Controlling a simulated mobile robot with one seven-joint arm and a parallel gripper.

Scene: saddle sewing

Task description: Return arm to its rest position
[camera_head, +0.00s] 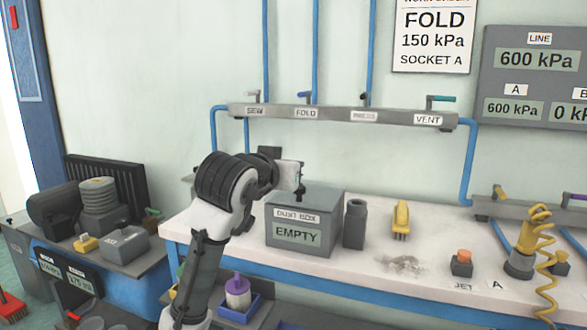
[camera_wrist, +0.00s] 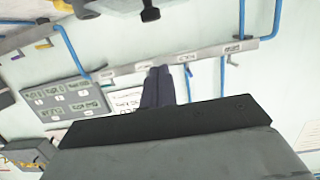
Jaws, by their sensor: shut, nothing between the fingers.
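My arm (camera_head: 225,190) rises at the left front of the workbench in the head view, bent at a dark ribbed joint. Its light wrist end (camera_head: 289,176) is raised above and in front of the dust box. The fingers cannot be made out clearly there. In the wrist view, my gripper (camera_wrist: 158,72) shows as two dark fingers close together, shut and empty. They point toward the wall with its pipes and signs, and this view appears upside down. The large dark edge below them hides part of that view.
The grey dust box (camera_head: 296,236), labelled EMPTY, stands on the white workbench (camera_head: 350,268) close to my arm. A dark canister (camera_head: 354,224), a yellow brush (camera_head: 401,220) and a coiled yellow hose (camera_head: 543,262) are to the right. A valve manifold (camera_head: 340,115) runs along the wall above.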

